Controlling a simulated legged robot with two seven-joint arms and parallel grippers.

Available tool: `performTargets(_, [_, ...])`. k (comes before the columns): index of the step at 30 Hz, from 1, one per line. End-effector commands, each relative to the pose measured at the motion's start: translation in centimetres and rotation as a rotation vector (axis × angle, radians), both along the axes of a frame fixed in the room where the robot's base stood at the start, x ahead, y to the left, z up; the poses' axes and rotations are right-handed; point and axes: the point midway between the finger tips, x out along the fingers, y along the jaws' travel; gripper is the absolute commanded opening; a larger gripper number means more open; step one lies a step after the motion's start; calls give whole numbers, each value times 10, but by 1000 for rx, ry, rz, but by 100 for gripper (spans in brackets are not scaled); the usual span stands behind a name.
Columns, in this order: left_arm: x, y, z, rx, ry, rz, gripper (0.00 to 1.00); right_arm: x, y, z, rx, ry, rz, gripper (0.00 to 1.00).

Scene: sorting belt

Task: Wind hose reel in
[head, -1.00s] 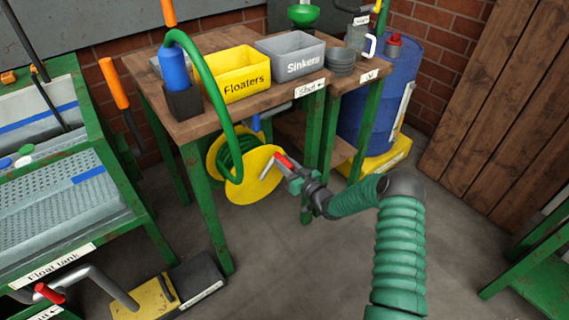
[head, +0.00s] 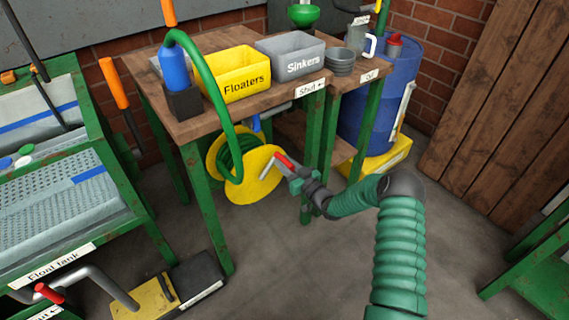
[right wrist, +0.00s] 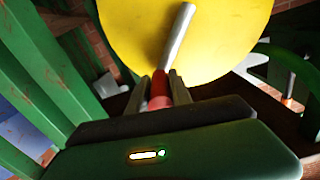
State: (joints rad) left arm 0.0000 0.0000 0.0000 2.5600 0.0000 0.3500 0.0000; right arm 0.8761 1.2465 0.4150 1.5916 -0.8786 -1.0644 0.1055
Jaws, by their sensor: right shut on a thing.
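The hose reel (head: 252,190) has yellow discs and green hose wound between them, under the wooden table. Its green hose (head: 222,110) arches up over the table edge to a blue nozzle (head: 173,68) standing in a dark holder. A crank with a metal arm (head: 268,167) and red grip (head: 284,160) sits on the reel's front face. My right gripper (head: 291,168) is at the red grip. In the right wrist view, its fingers (right wrist: 160,92) are shut around the red grip (right wrist: 160,84), with the yellow disc (right wrist: 150,45) just beyond. My left gripper is not in view.
The table (head: 196,125) carries a yellow Floaters bin (head: 240,84) and a grey Sinkers bin (head: 290,65). Its green legs (head: 207,205) stand close on both sides of the reel. A blue barrel (head: 372,115) stands behind right.

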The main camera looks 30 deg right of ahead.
Motion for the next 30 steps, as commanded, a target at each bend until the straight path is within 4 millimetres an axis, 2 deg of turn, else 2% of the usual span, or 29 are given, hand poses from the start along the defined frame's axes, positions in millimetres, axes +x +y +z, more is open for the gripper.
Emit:
performTargets(11, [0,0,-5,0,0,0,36,1,-13,-13,140,10,-3,0])
performTargets(24, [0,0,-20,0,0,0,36,2,-32,-44,471,36,-4,0])
performTargets(30, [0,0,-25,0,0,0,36,2,-35,-54,522,40,-4,0])
